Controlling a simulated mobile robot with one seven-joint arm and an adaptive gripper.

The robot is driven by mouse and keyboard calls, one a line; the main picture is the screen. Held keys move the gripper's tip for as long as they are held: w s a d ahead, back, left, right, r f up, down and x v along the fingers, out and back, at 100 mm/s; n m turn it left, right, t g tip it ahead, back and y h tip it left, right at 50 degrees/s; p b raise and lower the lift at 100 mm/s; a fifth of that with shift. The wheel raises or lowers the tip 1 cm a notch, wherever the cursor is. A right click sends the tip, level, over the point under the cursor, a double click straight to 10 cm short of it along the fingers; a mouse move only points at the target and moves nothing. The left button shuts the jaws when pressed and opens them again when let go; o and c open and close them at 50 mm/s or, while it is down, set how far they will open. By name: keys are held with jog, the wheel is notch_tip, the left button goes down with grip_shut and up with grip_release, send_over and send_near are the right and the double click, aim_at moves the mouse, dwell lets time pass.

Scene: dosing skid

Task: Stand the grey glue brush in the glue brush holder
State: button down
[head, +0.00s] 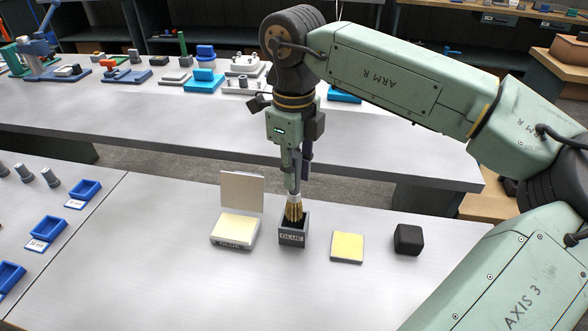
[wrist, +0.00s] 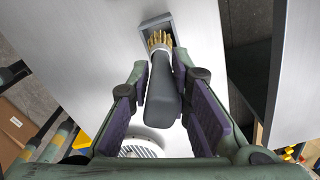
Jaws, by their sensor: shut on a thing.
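The grey glue brush (head: 292,182) is upright in my gripper (head: 298,165), with its tan bristles pointing down. In the wrist view its grey handle (wrist: 168,100) sits between the two purple-padded fingers of my gripper (wrist: 167,85), which is shut on it. The glue brush holder (head: 292,238) is a dark open box labelled GLUE on the bench, directly below the brush. The bristles are at the holder's mouth; how deep they reach is hard to tell. In the wrist view the bristles overlap the opening of the holder (wrist: 157,21).
A cream-topped GLUE pad (head: 235,230) with an upright beige panel (head: 242,190) stands close left of the holder. A yellow square (head: 347,247) and a black block (head: 408,239) lie to the right. The bench in front is clear.

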aim_at(294, 153)
jog(key=shift+f+b, duration=3.05)
jog(key=shift+f, duration=0.55)
jog(key=c, duration=1.4)
grip_release()
notch_tip(294, 153, up, 12)
jog(key=shift+r, duration=0.1)
